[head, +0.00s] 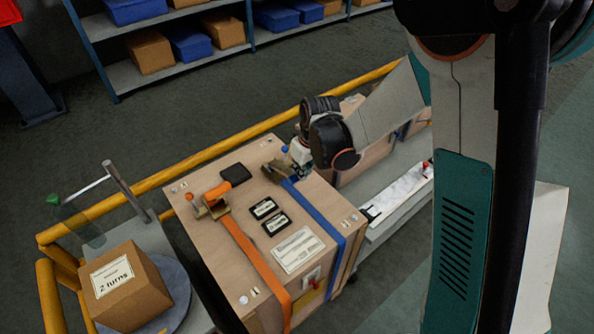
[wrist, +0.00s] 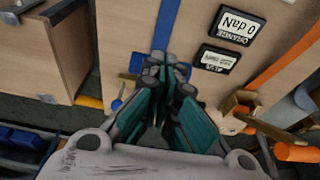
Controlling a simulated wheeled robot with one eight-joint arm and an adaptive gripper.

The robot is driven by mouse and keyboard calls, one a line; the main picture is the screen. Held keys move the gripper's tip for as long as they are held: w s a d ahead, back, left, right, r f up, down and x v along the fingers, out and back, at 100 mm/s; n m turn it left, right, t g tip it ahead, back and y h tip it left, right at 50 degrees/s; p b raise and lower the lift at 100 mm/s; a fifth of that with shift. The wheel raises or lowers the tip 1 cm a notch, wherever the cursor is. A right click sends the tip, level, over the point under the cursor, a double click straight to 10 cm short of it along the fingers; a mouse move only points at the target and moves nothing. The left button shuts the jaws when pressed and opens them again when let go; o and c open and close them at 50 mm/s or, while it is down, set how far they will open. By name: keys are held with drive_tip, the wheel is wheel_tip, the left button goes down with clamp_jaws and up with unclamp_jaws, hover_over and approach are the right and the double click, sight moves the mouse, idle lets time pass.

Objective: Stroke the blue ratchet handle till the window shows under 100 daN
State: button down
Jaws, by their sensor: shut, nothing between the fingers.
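The blue strap (head: 325,215) runs over the wooden crate and also shows in the wrist view (wrist: 143,35). Its ratchet (head: 277,171) sits at the crate's far edge, with a blue knob (head: 284,149) beside it; the knob also shows in the wrist view (wrist: 117,104). My gripper (head: 298,163) is shut and empty at this ratchet, and hides much of it in the wrist view (wrist: 168,68). I cannot tell whether it touches the handle. The lower window (wrist: 216,62) is too small to read. The other window (wrist: 238,28) reads ORANGE 0 daN.
An orange strap (head: 245,250) with its ratchet (head: 212,200) lies left on the crate (head: 190,222). A yellow rail (head: 215,150) runs behind. A carton marked 2 turns (head: 125,287) stands at left, near a green-tipped lever (head: 80,190).

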drive_tip(key=shift+s+d+f+b, duration=0.3)
drive_tip(key=shift+f+b, duration=0.15)
drive_tip(key=shift+f, duration=0.3)
drive_tip(key=shift+s+d+f+b, duration=0.15)
drive_tip(key=shift+s+f+b, duration=0.25)
drive_tip(key=shift+f, duration=0.35)
drive_tip(key=shift+s+d+f+b, duration=0.25)
drive_tip(key=shift+f+b, duration=0.2)
drive_tip(key=shift+f, duration=0.3)
drive_tip(key=s+d+r+p, duration=0.4)
drive_tip(key=s+r+p, duration=0.2)
drive_tip(key=r, duration=0.3)
drive_tip(key=shift+s+d+r, duration=0.4)
drive_tip(key=shift+s, duration=0.25)
